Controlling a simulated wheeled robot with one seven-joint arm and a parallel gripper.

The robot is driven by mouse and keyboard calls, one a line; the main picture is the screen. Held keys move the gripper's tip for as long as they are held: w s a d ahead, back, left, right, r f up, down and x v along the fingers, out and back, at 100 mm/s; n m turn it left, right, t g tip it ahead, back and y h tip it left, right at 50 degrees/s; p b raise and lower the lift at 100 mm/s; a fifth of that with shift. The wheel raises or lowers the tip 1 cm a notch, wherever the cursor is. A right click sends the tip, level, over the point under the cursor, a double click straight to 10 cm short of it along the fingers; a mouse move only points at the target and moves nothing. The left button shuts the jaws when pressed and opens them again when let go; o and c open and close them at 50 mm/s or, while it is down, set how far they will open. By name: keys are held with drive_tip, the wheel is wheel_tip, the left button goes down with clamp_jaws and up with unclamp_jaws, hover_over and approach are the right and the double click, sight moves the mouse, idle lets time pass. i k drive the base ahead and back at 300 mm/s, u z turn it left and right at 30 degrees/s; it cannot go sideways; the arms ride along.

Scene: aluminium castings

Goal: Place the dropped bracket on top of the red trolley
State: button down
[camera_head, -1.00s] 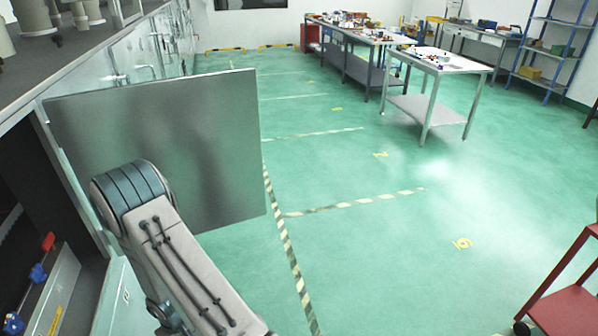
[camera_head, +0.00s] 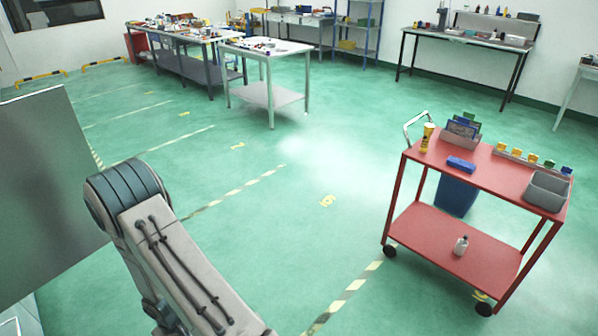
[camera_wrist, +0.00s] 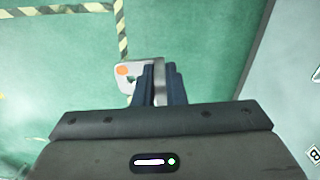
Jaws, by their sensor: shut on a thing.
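The red trolley (camera_head: 470,172) stands at the right in the head view, with a top shelf, a lower shelf and black wheels. My gripper (camera_wrist: 156,82) shows in the wrist view, shut on the bracket (camera_wrist: 128,72). The bracket is a pale metal piece with an orange spot and a dark hole. It sticks out to the left of the fingers, above the green floor. The fingers hide part of it. In the head view my gripper and the bracket are out of sight; only my arm shows.
The trolley top carries a yellow bottle (camera_head: 427,137), a blue box (camera_head: 461,164), a grey bin (camera_head: 547,190) and several small coloured items. Its front middle is bare. A grey metal panel (camera_head: 45,190) stands at left. Open green floor lies between my arm and the trolley.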

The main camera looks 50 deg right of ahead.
sight(487, 177)
drive_tip(key=z, duration=0.55)
drive_tip(key=i, duration=0.5)
drive_tip(key=z, duration=1.5)
drive_tip(key=i, duration=0.95)
drive_tip(key=z, duration=1.15)
drive_tip(key=i, duration=1.3)
drive_tip(key=z, duration=0.45)
